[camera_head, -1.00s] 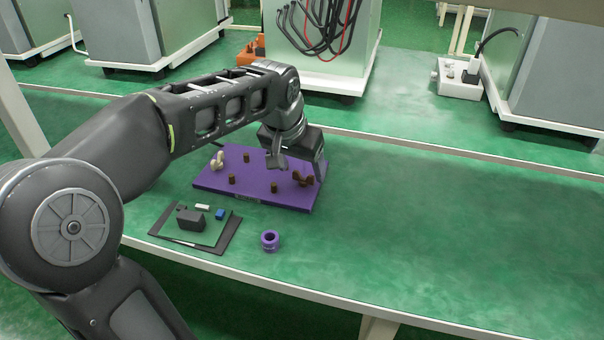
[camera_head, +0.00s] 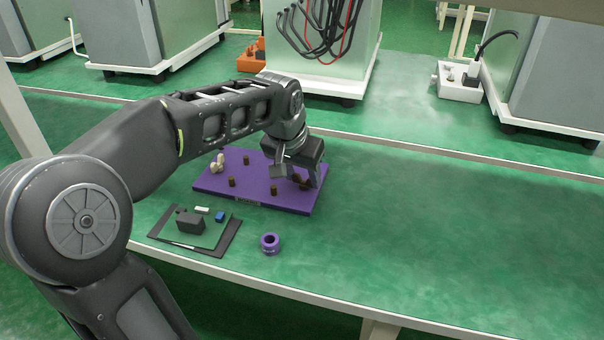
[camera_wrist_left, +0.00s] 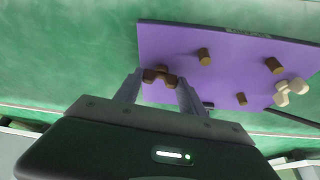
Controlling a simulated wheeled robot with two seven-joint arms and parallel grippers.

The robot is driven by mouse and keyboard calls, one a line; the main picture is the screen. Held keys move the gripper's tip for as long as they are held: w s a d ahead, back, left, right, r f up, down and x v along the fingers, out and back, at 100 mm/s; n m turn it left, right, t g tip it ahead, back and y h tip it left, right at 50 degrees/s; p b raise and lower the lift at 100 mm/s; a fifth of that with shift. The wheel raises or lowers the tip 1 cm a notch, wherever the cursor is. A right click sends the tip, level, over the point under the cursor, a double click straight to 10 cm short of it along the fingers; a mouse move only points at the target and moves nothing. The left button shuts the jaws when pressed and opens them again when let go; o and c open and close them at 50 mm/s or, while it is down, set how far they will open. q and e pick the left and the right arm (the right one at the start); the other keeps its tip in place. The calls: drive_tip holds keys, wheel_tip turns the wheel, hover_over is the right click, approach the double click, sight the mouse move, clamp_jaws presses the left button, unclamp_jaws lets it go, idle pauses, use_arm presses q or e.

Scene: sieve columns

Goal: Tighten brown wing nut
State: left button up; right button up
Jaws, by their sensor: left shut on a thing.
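A purple board (camera_head: 262,191) lies on the green table and carries several brown posts (camera_head: 274,190). The brown wing nut (camera_wrist_left: 160,76) is at the board's edge in the left wrist view, between the fingers of my left gripper (camera_wrist_left: 158,88). My left gripper (camera_head: 297,182) is down at the board's right end in the head view, shut on the brown wing nut, which is mostly hidden there. A cream wing nut (camera_head: 217,165) sits at the board's left end; it also shows in the left wrist view (camera_wrist_left: 290,91). My right gripper is not in view.
A purple ring (camera_head: 270,243) stands on the table in front of the board. The table (camera_head: 440,240) to the right is clear.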

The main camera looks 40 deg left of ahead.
use_arm(q)
drive_tip(key=c, duration=0.4)
drive_tip(key=shift+c, duration=0.2)
drive_tip(key=shift+m, duration=0.3)
drive_tip(key=shift+a+r+m+h+p, duration=0.1)
drive_tip(key=shift+m+h+p, duration=0.3)
drive_tip(key=shift+m+p, duration=0.35)
drive_tip(key=shift+a+m+h+p, duration=0.1)
drive_tip(key=shift+m+h+p, duration=0.35)
drive_tip(key=shift+m, duration=0.8)
drive_tip(key=m+h, duration=0.1)
drive_tip(key=m, duration=0.1)
drive_tip(key=m+g+h, duration=0.1)
drive_tip(key=m, duration=0.2)
drive_tip(key=shift+w+a+p, duration=0.1)
drive_tip(key=shift+a+p, duration=0.1)
drive_tip(key=shift+p, duration=0.1)
drive_tip(key=m+g, duration=0.1)
drive_tip(key=m, duration=0.2)
drive_tip(key=m+h+p, duration=0.1)
drive_tip(key=m, duration=0.1)
drive_tip(key=shift+w+a+m+g, duration=0.1)
drive_tip(key=shift+w+m+g, duration=0.05)
drive_tip(key=shift+m+g, duration=0.25)
